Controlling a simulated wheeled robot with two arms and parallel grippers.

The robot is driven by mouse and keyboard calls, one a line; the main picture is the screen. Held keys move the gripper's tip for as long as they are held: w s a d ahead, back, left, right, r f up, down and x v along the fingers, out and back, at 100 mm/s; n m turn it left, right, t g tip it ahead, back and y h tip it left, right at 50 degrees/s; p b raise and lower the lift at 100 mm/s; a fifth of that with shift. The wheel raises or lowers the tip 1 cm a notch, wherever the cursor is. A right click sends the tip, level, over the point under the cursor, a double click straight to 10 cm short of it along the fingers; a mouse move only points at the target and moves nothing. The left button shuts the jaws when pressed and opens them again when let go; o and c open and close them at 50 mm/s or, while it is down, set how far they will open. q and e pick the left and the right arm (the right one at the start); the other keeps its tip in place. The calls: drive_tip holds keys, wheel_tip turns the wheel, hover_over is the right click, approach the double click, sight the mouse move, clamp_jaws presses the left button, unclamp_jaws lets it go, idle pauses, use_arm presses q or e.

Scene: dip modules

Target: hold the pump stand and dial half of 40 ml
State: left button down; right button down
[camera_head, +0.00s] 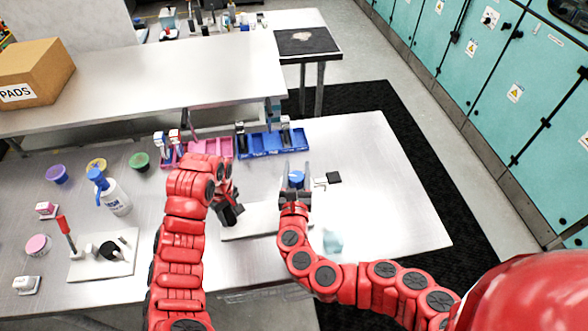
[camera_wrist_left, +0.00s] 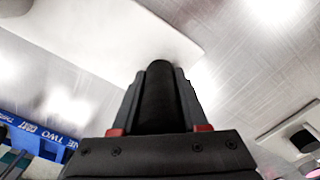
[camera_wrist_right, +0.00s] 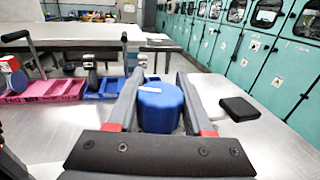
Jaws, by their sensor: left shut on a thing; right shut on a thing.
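The pump stand's white base plate (camera_head: 262,222) lies on the table in the middle of the head view, partly behind my arms. My left gripper (camera_head: 230,212) is shut on a dark upright part of the stand. In the left wrist view this black post (camera_wrist_left: 160,95) sits between the fingers, with the white plate (camera_wrist_left: 110,28) beyond it. My right gripper (camera_head: 296,183) is at the blue dial (camera_head: 297,177). In the right wrist view the dial (camera_wrist_right: 160,108) sits between the fingers, with a white pointer mark on top. Any scale is not readable.
Blue bins (camera_head: 272,145) and pink bins (camera_head: 222,148) stand behind the grippers. A small black block (camera_head: 333,178) lies right of the dial. A white bottle with blue pump (camera_head: 115,198) and a red-handled stand (camera_head: 88,266) are at left.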

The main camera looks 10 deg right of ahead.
use_arm(q)
drive_tip(key=shift+a, duration=0.2)
use_arm(e)
drive_tip(key=m+g+h, duration=0.1)
drive_tip(key=m+h, duration=0.1)
drive_tip(key=h, duration=0.1)
drive_tip(key=d+m+g+h, duration=0.1)
drive_tip(key=m+h, duration=0.1)
drive_tip(key=h, duration=0.1)
drive_tip(key=shift+s+d+g, duration=0.1)
drive_tip(key=shift+s+g, duration=0.1)
drive_tip(key=shift+g, duration=0.1)
drive_tip(key=shift+s+d+m+g+h, duration=0.1)
drive_tip(key=shift+d+m+g+h, duration=0.05)
drive_tip(key=shift+m+g+h, duration=0.3)
drive_tip(key=shift+d+h, duration=0.1)
drive_tip(key=shift+h, duration=0.15)
drive_tip(key=shift+c, duration=1.6)
unclamp_jaws()
use_arm(q)
drive_tip(key=shift+d, duration=0.1)
use_arm(e)
drive_tip(key=shift+s+a, duration=0.1)
drive_tip(key=shift+a, duration=0.15)
